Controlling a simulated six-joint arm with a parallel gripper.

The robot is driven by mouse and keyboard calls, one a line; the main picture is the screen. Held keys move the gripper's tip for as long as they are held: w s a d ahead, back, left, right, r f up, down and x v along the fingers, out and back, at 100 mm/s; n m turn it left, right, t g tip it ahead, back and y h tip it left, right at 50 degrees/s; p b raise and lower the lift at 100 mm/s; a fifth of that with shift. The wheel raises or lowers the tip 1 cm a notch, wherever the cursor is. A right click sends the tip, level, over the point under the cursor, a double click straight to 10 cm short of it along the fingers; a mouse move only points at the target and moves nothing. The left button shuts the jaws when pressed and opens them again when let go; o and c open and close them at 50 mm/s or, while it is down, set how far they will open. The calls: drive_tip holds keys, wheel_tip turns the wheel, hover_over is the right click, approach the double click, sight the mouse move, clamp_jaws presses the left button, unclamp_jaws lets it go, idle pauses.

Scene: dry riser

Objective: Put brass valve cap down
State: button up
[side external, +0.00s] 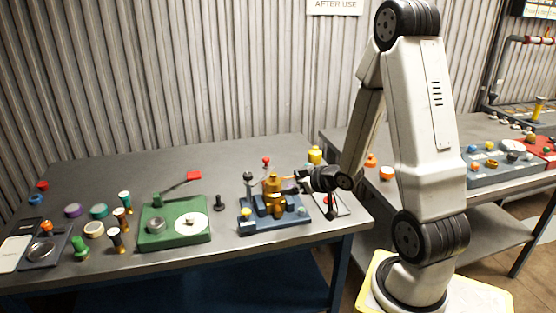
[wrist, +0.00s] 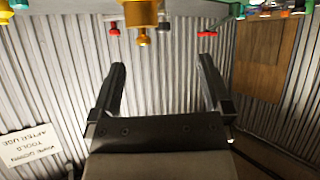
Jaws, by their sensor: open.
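A brass valve (side external: 273,186) stands on a dark blue base (side external: 268,222) towards the right of the left bench. Its cap cannot be told apart from the body for certain. In the wrist view, brass parts (wrist: 140,13) hang from the top edge, as the picture is upside down; a small brass knob (wrist: 143,38) shows there. My gripper (side external: 302,177) is just right of the valve, held low and roughly level. In the wrist view my gripper (wrist: 162,65) has its fingers wide apart, with nothing between them. Whether it touches the valve is hidden.
A green base (side external: 174,226) with a red-handled lever (side external: 193,176) stands to the left. Several coloured caps and knobs fill the bench's left end. A yellow-topped piece (side external: 315,155) stands behind my gripper. The back of the bench (side external: 110,180) is clear.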

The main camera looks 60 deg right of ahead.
drive_tip(key=s+a+n+g+y, duration=0.1)
drive_tip(key=a+g, duration=0.3)
drive_tip(key=a, duration=0.6)
drive_tip(key=s+a+g+y, duration=0.1)
drive_tip(key=s+a+g, duration=0.2)
drive_tip(key=a, duration=0.7)
drive_tip(key=shift+s+a+r+n+g+y, duration=0.25)
drive_tip(key=shift+s+r+n+g+y, duration=0.15)
drive_tip(key=shift+g, duration=0.5)
